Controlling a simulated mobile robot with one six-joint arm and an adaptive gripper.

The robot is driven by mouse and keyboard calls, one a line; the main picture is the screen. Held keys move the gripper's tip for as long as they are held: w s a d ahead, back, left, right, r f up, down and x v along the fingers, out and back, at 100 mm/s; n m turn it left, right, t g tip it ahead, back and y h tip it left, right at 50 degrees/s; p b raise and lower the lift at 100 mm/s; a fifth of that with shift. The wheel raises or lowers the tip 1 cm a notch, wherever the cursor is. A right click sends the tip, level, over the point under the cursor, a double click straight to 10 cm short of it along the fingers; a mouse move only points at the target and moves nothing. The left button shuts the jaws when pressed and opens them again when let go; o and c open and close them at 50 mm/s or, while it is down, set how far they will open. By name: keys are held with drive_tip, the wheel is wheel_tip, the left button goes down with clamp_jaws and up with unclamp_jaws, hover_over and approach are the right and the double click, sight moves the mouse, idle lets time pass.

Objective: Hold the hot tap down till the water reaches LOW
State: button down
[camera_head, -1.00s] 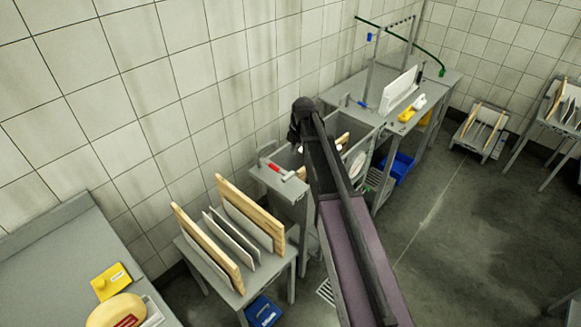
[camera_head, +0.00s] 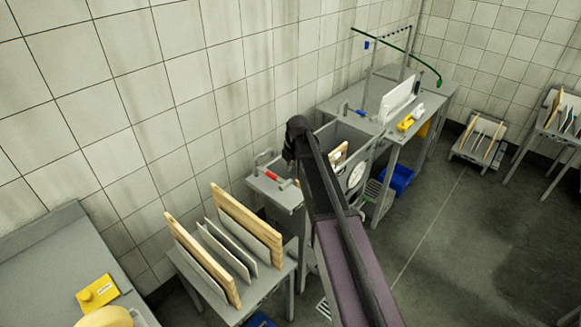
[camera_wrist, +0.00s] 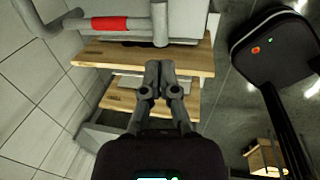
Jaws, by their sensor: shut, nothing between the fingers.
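The hot tap, a grey pipe with a red band (camera_head: 271,175), is on a grey ledge at the near end of the sink (camera_head: 325,133). In the wrist view its red band (camera_wrist: 110,23) and grey pipes cross the top left, beyond my fingertips. My gripper (camera_wrist: 158,68) is shut and empty, its fingertips apart from the red band in the picture. In the head view my gripper (camera_head: 289,160) hangs at the arm's end close to the tap, mostly dark and small. The water level and a LOW mark cannot be made out.
A rack of upright boards (camera_head: 238,235) stands in front of the tap; wooden boards (camera_wrist: 140,58) show below my fingers. A round white disc (camera_head: 357,172) is at the sink's side. A blue-marked tap (camera_head: 360,113) is farther back. Tiled wall is left; open floor is right.

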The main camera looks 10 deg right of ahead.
sight(286, 183)
drive_tip(key=shift+w+a+f+b, duration=0.15)
drive_tip(key=shift+w+f+b, duration=0.05)
drive_tip(key=shift+f+b, duration=1.05)
drive_tip(key=shift+w+a+f+b, duration=0.1)
drive_tip(key=shift+w+f+b, duration=0.15)
drive_tip(key=shift+f+b, duration=1.05)
drive_tip(key=shift+w+a+f+b, duration=0.15)
drive_tip(key=shift+w+f+b, duration=0.05)
drive_tip(key=shift+f+b, duration=1.05)
drive_tip(key=shift+f, duration=0.15)
drive_tip(key=shift+a, duration=0.1)
